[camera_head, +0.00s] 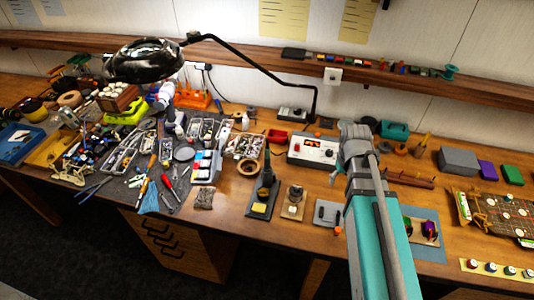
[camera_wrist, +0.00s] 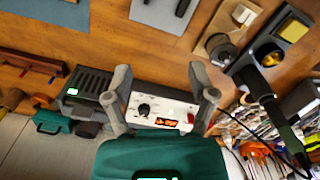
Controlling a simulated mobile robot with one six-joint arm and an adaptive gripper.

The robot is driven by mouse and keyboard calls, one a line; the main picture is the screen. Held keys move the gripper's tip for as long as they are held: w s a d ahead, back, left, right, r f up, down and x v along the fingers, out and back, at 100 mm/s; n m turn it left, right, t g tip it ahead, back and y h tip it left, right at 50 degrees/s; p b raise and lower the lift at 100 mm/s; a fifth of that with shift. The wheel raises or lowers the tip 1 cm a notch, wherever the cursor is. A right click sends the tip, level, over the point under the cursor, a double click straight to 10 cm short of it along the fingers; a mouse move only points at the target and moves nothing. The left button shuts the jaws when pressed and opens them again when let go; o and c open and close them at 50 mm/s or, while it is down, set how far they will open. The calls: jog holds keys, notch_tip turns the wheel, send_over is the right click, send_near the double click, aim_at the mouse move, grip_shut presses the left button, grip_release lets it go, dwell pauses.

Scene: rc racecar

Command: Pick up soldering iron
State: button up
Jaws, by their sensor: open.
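The soldering iron (camera_head: 267,172) stands upright in a dark stand with a yellow sponge (camera_head: 259,208), left of my arm in the head view. In the wrist view what looks like the dark iron (camera_wrist: 262,90) is at the right, outside my fingers, with its stand base (camera_wrist: 283,38) above it. My gripper (camera_wrist: 160,92) is open and empty, its fingers spread over the white soldering station (camera_wrist: 158,112). In the head view my gripper (camera_head: 355,135) is right of the iron, beside the station (camera_head: 312,150); its fingers are mostly hidden by my arm.
A small holder on a wooden base (camera_head: 293,202) stands just right of the iron's stand. A lamp arm (camera_head: 255,62) arches above the bench. Tools and parts bins crowd the left. A shelf (camera_head: 420,82) runs along the wall. Bare wood shows in front of the stand.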

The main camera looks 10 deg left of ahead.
jog(key=w+a+r+n+p, duration=0.2)
jog(key=a+r+n+p, duration=0.15)
jog(key=a, duration=0.35)
jog(key=w+a+r+n+p, duration=0.25)
jog(key=a+r+p, duration=0.2)
jog(key=a, duration=0.25)
notch_tip(320, 180, up, 6)
jog(key=n+p, duration=0.4)
jog(key=p, duration=0.1)
send_over(267, 143)
jog(key=shift+w, duration=0.1)
jog(key=shift+f+b, duration=0.15)
jog(key=shift+b, duration=0.2)
notch_tip(267, 143, down, 8)
jog(key=b, duration=0.8)
jog(key=shift+f, duration=0.2)
jog(key=shift+f+b, duration=2.6)
jog(key=shift+b, duration=0.2)
